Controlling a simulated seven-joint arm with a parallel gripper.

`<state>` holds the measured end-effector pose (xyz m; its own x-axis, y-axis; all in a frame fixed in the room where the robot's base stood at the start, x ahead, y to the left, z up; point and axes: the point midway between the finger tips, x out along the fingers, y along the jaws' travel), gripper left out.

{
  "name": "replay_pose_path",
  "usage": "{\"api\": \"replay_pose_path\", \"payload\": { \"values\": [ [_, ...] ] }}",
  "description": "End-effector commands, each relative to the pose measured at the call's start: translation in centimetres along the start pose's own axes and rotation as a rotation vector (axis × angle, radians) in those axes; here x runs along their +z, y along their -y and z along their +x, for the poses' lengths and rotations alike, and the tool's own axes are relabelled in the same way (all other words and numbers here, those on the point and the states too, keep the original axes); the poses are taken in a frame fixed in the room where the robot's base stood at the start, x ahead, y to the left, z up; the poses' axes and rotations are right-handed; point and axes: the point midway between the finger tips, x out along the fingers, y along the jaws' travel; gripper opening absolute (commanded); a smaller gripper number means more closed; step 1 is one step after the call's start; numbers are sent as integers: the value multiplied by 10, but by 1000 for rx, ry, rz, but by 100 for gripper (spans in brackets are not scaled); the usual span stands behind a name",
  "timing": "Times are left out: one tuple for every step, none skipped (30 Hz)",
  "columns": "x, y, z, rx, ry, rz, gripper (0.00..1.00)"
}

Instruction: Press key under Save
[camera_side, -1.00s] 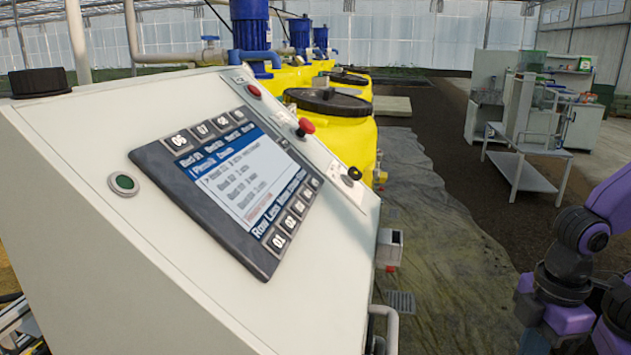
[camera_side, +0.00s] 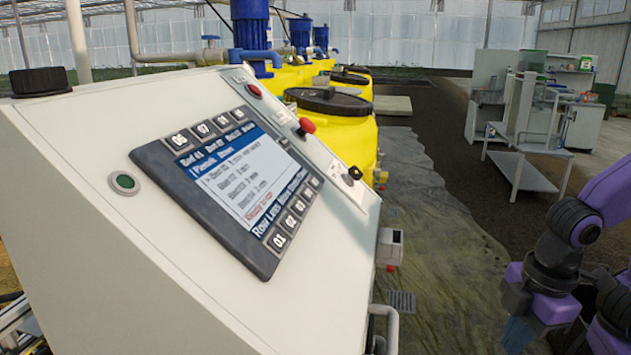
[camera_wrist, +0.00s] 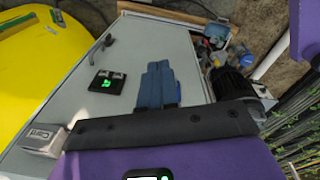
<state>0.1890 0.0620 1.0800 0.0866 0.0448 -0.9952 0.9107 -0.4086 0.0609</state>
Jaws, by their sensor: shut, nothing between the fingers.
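The control panel's dark-framed screen unit (camera_side: 225,190) sits on the sloped face of the pale cabinet. Its lit display (camera_side: 240,180) has a blue header, text lines with a red one at the bottom, and a blue strip of labels. Numbered keys (camera_side: 281,240) run along that strip, with 01 at the near end; another row (camera_side: 205,132) with 06 and 07 runs along the opposite edge. The labels are too small to read surely, so I cannot pick out Save. My gripper (camera_side: 518,334) is shut and empty, low at the right, well apart from the panel. Its blue fingers (camera_wrist: 157,84) touch each other in the wrist view.
A red mushroom button (camera_side: 306,126), a black knob (camera_side: 354,173) and a green button (camera_side: 124,182) sit around the screen. A grey handle (camera_side: 388,322) sticks out from the cabinet's lower right. Yellow tanks (camera_side: 345,130) stand behind. Floor between cabinet and arm looks open.

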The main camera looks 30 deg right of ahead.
Motion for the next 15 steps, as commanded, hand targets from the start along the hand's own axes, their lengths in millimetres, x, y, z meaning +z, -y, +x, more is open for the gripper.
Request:
{"api": "replay_pose_path", "payload": {
  "values": [
    [-10, -9, -4, 28, -24, -25, 0],
    [-16, -15, -6, 47, -37, -41, 0],
    [-24, -23, -10, 75, -57, -64, 0],
    [-30, -29, -13, 97, -71, -81, 0],
    [-37, -35, -16, 120, -84, -100, 0],
    [-45, -43, -20, 150, -102, -123, 0],
    [-51, -49, -23, 173, -116, -141, 0],
    [-57, -54, -27, 196, -128, -158, 0],
    [-65, -62, -32, 227, -143, -180, 0],
    [-71, -67, -35, 251, -154, -197, 0],
    [-77, -73, -39, 276, -165, -214, 0],
    [-85, -80, -45, 309, -180, -234, 0],
    [-90, -85, -49, 334, -190, -251, 0],
    [-96, -90, -54, 359, -199, -268, 0],
    [-104, -96, -60, 393, -211, -288, 0]
  ]
}}
